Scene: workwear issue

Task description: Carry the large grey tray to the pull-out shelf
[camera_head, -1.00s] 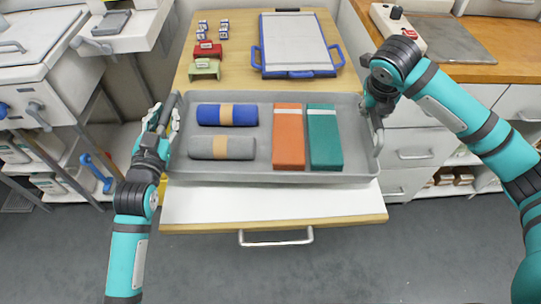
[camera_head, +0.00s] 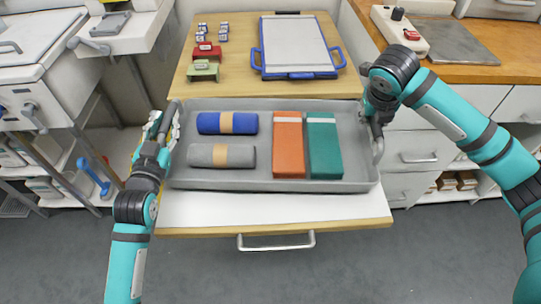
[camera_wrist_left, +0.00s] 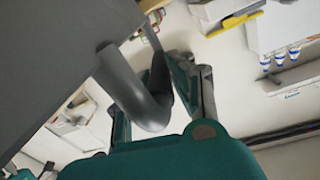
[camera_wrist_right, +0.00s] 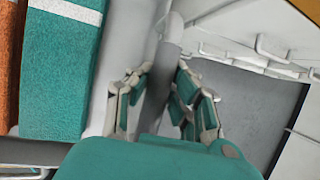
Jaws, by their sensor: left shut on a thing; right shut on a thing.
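The large grey tray (camera_head: 265,183) is over the white pull-out shelf (camera_head: 250,212), whose front part shows below the tray's near edge. I cannot tell whether the tray touches the shelf. In the tray lie a blue roll (camera_head: 227,123), a grey roll (camera_head: 221,155), an orange folded bundle (camera_head: 288,145) and a green folded bundle (camera_head: 324,145). My left gripper (camera_head: 165,125) is shut on the tray's left handle (camera_wrist_left: 130,90). My right gripper (camera_head: 373,108) is shut on its right handle (camera_wrist_right: 158,90).
A metal pull handle (camera_head: 276,241) is at the shelf's front. White drawers (camera_head: 415,150) stand at right.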

